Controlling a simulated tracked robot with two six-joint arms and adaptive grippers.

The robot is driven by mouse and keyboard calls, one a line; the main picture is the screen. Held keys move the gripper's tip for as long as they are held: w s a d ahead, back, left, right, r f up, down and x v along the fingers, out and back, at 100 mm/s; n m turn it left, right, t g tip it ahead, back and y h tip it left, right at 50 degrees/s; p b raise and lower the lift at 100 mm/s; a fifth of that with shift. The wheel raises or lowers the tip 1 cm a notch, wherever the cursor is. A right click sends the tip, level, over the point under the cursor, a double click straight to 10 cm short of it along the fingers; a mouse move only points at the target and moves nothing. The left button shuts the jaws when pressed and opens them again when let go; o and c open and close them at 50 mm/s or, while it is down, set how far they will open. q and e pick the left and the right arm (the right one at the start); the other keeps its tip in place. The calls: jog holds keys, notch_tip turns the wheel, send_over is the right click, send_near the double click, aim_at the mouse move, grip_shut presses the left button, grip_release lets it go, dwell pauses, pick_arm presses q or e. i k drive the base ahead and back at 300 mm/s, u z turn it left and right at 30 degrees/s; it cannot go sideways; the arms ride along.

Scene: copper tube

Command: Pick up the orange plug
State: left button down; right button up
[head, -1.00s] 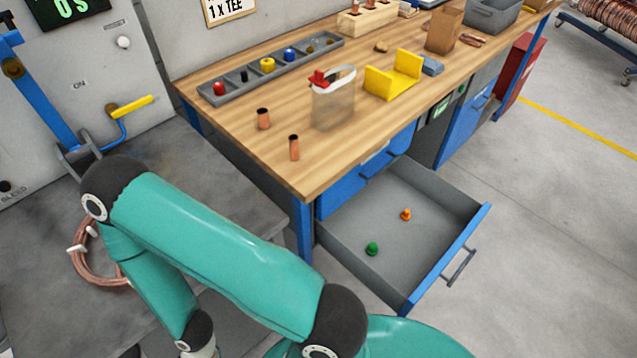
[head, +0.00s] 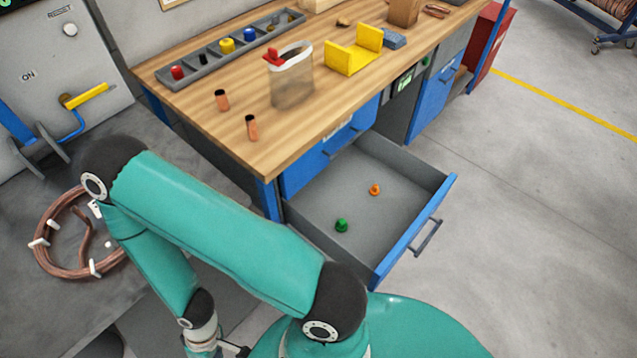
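The orange plug (head: 375,189) stands on the floor of the open drawer (head: 418,169), toward its back right. A green plug (head: 341,225) stands in the same drawer, nearer and to the left. Nothing touches the orange plug. A teal arm of mine crosses the lower left of the head view, and its wrist runs off the bottom edge. Neither gripper's fingers show, so I cannot see what they hold.
The wooden workbench (head: 200,128) above the drawer holds two copper pieces, a clear container (head: 292,88), a yellow holder (head: 352,58) and a parts tray (head: 205,70). A copper coil (head: 50,262) lies at left. Floor right of the drawer is clear.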

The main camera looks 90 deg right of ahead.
aim_at(374, 190)
jog(key=k, duration=2.3)
jog(key=z, duration=1.05)
jog(key=i, duration=0.95)
jog(key=z, duration=0.15)
